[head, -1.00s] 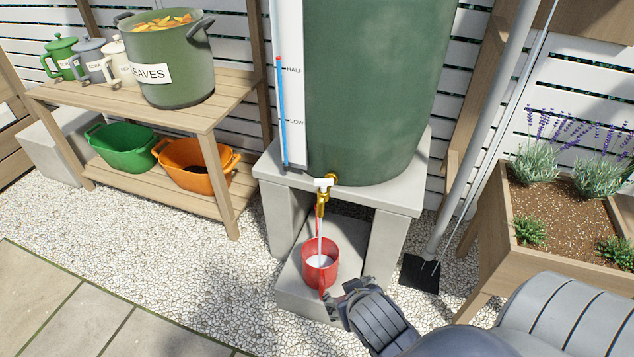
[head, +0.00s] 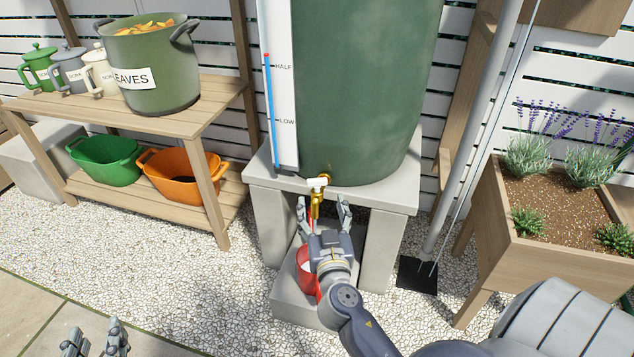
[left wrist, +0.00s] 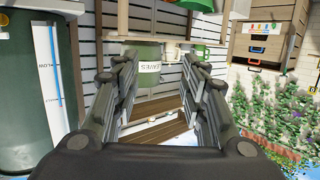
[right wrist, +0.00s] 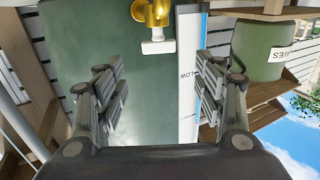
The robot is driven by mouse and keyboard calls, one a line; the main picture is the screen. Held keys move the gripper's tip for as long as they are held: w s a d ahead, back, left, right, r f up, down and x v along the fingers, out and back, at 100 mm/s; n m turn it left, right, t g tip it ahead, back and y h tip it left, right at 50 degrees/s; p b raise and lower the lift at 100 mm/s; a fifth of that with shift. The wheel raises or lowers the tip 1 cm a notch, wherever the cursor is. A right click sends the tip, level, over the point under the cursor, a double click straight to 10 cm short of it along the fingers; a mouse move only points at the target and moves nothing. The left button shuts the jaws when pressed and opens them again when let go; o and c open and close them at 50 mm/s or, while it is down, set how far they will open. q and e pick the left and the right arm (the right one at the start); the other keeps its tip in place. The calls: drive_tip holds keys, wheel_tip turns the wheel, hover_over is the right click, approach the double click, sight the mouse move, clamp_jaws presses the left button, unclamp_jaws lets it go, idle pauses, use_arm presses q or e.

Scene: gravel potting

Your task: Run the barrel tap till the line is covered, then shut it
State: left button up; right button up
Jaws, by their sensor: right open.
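The green barrel (head: 365,90) has a brass tap (head: 316,203) with a white lever (head: 318,182) low on its front. The tap and lever also show at the top of the right wrist view (right wrist: 152,14). My right gripper (head: 323,204) is open, its fingers apart on either side of the tap's lower part. A red vessel (head: 304,272) stands on the low block under the tap, mostly hidden by my right gripper. Its inside, any line and the water stream are hidden. My left gripper (head: 95,338) is open and empty at the bottom left.
The barrel stands on a grey block stand (head: 267,225) and has a level gauge (head: 269,110). A wooden shelf (head: 215,120) with a leaf pot (head: 150,75) and tubs stands left. A planter (head: 520,240) stands right. Gravel lies clear in front.

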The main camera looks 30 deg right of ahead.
sight(318, 181)
drive_tip(key=x, duration=0.9)
drive_tip(key=shift+w+d, duration=0.15)
drive_tip(key=shift+w, duration=0.05)
drive_tip(key=shift+w+d, duration=0.25)
drive_tip(key=shift+w, duration=0.2)
use_arm(q)
drive_tip(key=shift+s+a+f+g+y, duration=0.15)
drive_tip(key=shift+s+f+g, duration=0.2)
drive_tip(key=shift+f, duration=0.25)
drive_tip(key=shift+s+a+f+g+y, duration=0.1)
drive_tip(key=shift+s+f+g+y, duration=0.1)
drive_tip(key=shift+f+g, duration=0.35)
use_arm(e)
drive_tip(key=c, duration=1.1)
